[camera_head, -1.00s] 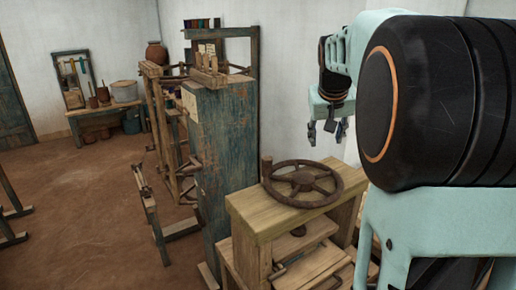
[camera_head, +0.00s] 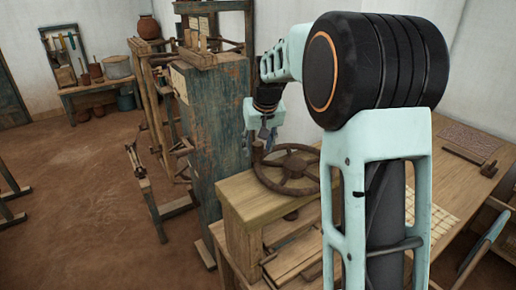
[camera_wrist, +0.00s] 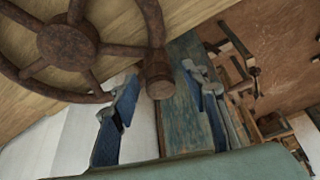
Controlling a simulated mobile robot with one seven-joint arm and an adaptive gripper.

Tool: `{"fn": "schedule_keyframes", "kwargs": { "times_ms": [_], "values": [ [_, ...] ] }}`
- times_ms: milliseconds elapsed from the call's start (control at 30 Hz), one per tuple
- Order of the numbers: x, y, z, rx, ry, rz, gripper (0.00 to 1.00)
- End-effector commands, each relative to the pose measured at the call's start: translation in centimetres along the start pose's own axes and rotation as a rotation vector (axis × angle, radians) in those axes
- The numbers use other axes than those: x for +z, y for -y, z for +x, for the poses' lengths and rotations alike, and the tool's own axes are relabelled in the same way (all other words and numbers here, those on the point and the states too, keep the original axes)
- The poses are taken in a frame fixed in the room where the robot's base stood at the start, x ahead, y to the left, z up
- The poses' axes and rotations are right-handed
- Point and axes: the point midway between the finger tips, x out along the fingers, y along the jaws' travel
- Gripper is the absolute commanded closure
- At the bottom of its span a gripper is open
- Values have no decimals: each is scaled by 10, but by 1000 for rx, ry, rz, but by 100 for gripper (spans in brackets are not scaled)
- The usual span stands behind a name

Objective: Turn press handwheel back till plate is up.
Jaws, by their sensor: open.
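The press handwheel (camera_head: 296,180) is a rusty brown spoked wheel lying flat above the press's wooden top beam (camera_head: 243,196). In the wrist view the wheel (camera_wrist: 70,45) fills the upper left, with a short upright handle knob (camera_wrist: 159,78) on its rim. My gripper (camera_head: 266,137) is at the knob's side of the wheel. In the wrist view my gripper (camera_wrist: 160,103) is open, with one blue-grey finger on each side of the knob and gaps visible. I cannot tell how deep the knob sits between them. The plate under the beam is not clearly visible.
A tall blue-green worn post (camera_head: 215,130) of the loom stands close left of the press. A wooden table (camera_head: 460,185) is to the right, with a carved block (camera_head: 470,140) on it. A low bench with pots (camera_head: 95,85) is far left.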

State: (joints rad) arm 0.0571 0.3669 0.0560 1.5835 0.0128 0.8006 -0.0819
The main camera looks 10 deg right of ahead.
Motion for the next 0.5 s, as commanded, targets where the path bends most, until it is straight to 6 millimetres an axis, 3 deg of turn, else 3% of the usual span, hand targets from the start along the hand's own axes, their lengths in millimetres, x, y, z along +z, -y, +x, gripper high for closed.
{"fn": "schedule_keyframes", "kwargs": {
  "times_ms": [200,500],
  "values": [
    [0,0,18,0,1,0,58],
    [0,0,20,1,0,0,60]
  ]
}}
